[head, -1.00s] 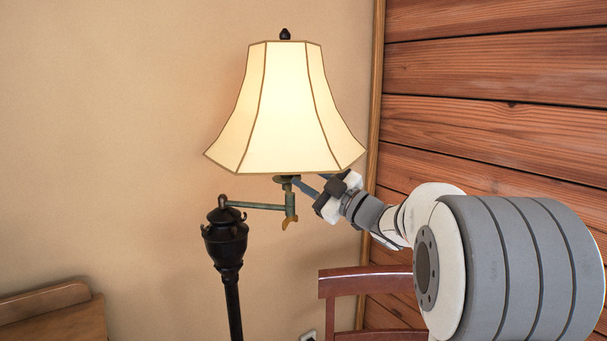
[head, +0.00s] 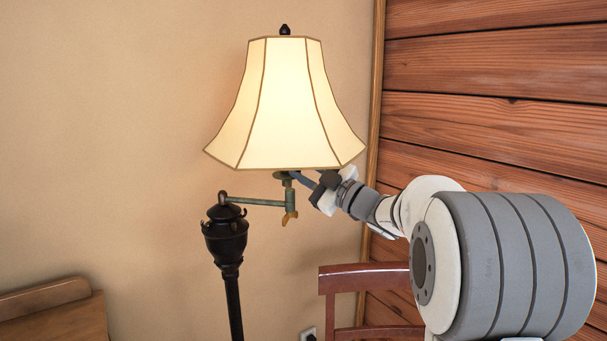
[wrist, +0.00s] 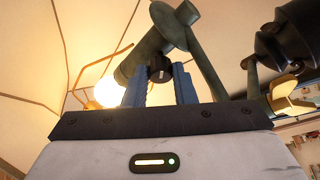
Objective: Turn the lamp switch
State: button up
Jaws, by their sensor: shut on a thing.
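The lamp (head: 285,105) has a cream paneled shade, which glows, on a swing arm (head: 255,202) from a black post (head: 226,240). A lit bulb (wrist: 105,92) shows under the shade in the wrist view. The lamp switch (wrist: 160,70) is a small dark knob with a light mark, on the side of the green-grey socket (wrist: 145,58). My gripper (wrist: 160,82) has its two blue-grey fingers on either side of the knob, shut on it. In the head view my gripper (head: 296,178) is just below the shade, and the switch cannot be made out.
A reddish wooden chair (head: 370,278) stands below my arm at the right. A wooden furniture edge (head: 45,296) is at lower left. The plaster wall (head: 120,120) and plank wall (head: 490,120) meet behind the lamp. The space left of the lamp is open.

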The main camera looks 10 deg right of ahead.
jog(key=shift+n+g, duration=0.3)
jog(key=shift+n, duration=0.3)
jog(key=o, duration=0.7)
jog(key=b+v, duration=0.1)
jog(key=v, duration=0.6)
jog(key=shift+s+d, duration=0.25)
jog(key=shift+f, duration=0.15)
